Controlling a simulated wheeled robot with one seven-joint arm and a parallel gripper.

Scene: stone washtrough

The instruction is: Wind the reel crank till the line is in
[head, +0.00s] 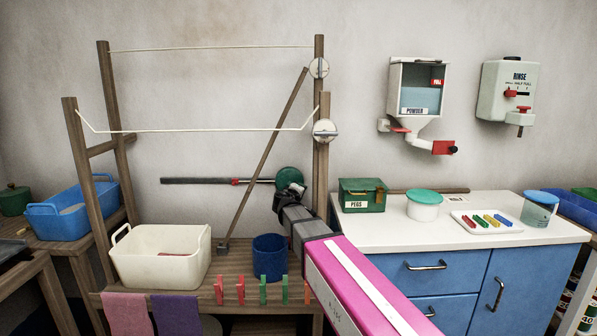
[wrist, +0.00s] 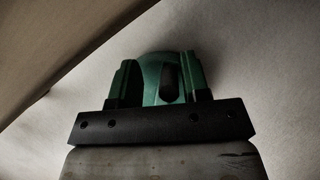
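Two pale lines cross the wooden drying frame in the head view, a straight upper line (head: 210,48) and a lower line (head: 200,130) that dips at both ends. Round pale fittings sit on the right posts, one high (head: 318,68) and one lower (head: 325,131); I cannot tell which carries the crank. My gripper (head: 290,190) is below them, by a dark green round part (head: 289,175).
A cream tub (head: 150,262) and blue bucket (head: 270,258) stand below. A blue cabinet (head: 430,275) with a white top is at right.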

